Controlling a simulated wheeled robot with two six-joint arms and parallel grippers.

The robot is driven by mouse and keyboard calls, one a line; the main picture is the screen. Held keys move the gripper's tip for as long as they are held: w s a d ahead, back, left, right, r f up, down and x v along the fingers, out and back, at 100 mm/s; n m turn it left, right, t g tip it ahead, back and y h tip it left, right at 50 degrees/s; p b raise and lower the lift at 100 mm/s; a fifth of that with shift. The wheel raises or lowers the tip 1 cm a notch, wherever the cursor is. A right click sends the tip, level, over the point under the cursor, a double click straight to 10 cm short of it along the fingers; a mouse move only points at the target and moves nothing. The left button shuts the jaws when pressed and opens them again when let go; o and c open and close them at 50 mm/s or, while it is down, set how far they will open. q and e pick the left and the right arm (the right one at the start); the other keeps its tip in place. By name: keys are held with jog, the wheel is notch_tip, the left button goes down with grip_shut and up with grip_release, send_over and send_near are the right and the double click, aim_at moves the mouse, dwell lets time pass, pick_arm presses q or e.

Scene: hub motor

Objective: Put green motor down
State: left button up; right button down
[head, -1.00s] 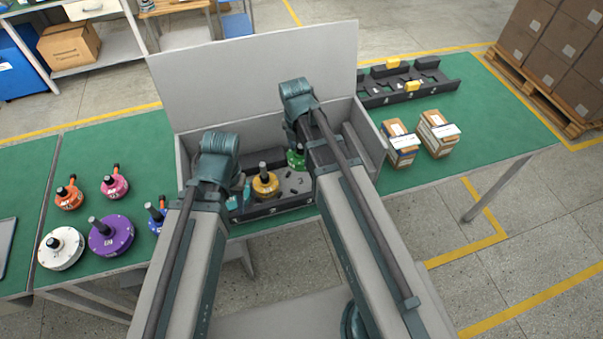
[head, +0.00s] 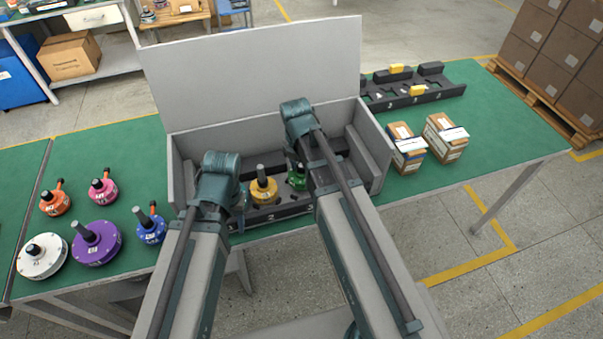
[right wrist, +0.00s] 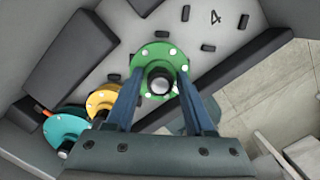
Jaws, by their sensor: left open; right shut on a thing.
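The green motor (head: 297,179) is in the grey box, to the right of the yellow motor (head: 264,190), and my right arm partly covers it. In the right wrist view, my right gripper (right wrist: 158,80) is shut on the green motor (right wrist: 152,53), one finger on each side. The green motor is over the dark tray insert (head: 268,212); I cannot tell whether it touches it. My left gripper (head: 239,203) is open at the left of the yellow motor, mostly hidden by its own wrist.
The box's raised lid (head: 255,75) stands behind. White (head: 42,256), purple (head: 97,242), blue (head: 150,226), orange (head: 55,200) and pink (head: 102,188) motors stand left. Two cartons (head: 407,152) and a black tray (head: 415,92) stand right.

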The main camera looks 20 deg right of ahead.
aim_at(299, 174)
pick_arm(q)
jog(key=shift+f+b, duration=0.55)
jog(key=shift+f, duration=0.45)
pick_arm(e)
jog(key=shift+f, duration=1.05)
jog(key=shift+f, duration=0.2)
pick_arm(q)
jog(key=shift+f, duration=0.15)
pick_arm(e)
jog(key=shift+c, duration=1.4)
grip_release()
jog(key=shift+r, duration=0.2)
notch_tip(299, 174, up, 12)
jog(key=s+a+p, duration=0.1)
jog(key=p, duration=1.1)
pick_arm(q)
notch_tip(299, 174, up, 12)
pick_arm(e)
jog(key=s+a+m, duration=0.4)
jog(key=s+m, duration=0.2)
jog(key=m, duration=0.5)
jog(key=s+a+m+g, duration=0.1)
jog(key=s+a+m, duration=0.4)
jog(key=m, duration=0.7)
jog(key=shift+s+a+m, duration=0.25)
jog(key=shift+s+m, duration=0.05)
jog(key=shift+s, duration=0.85)
